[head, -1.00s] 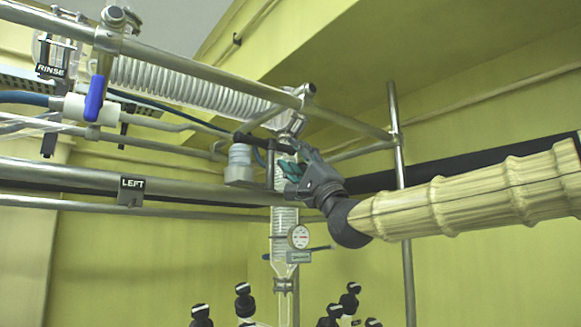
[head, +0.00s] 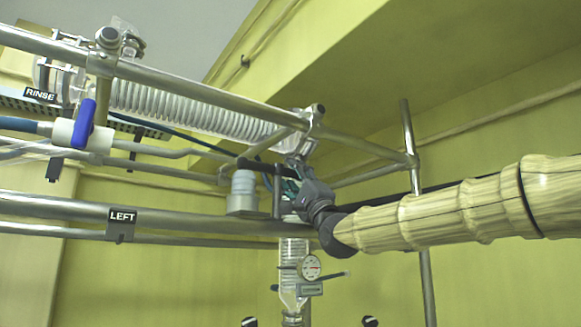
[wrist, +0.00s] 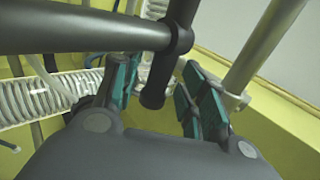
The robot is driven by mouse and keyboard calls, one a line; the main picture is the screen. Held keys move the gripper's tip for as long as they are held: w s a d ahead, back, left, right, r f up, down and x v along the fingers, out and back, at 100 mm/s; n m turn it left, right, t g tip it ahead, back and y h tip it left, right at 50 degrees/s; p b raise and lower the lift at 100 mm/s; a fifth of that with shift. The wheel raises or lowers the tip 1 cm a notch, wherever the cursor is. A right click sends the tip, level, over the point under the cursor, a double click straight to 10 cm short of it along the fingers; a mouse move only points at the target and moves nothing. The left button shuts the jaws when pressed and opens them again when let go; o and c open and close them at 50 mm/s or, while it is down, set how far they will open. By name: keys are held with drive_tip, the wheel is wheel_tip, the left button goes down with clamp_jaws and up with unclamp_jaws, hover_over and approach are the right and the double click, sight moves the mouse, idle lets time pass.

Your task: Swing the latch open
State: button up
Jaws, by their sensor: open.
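My gripper (head: 288,186) is at the right end of a dark bar (head: 258,166), beside the metal frame. In the wrist view, my open gripper (wrist: 160,80) has teal pads on both sides. A dark round bar (wrist: 85,32) crosses above from the left and meets a collar on a dark post. A short rod end (wrist: 153,98) hangs between the open pads; I see no clear grip on it. The bar and rod may be the latch, but I cannot tell for certain. In the head view, my fingers are partly hidden by the frame.
A coiled glass condenser (head: 185,108) runs behind the upper rail. A blue valve handle (head: 84,124), a "LEFT" label (head: 122,217) and a dial gauge (head: 309,267) are nearby. Metal rails surround my gripper closely.

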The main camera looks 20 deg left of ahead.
drive_tip(key=shift+a+r, duration=0.35)
drive_tip(key=shift+r, duration=0.05)
drive_tip(key=shift+w+a, duration=0.15)
drive_tip(key=shift+w, duration=0.3)
drive_tip(key=shift+r, duration=0.1)
drive_tip(key=shift+s, duration=0.1)
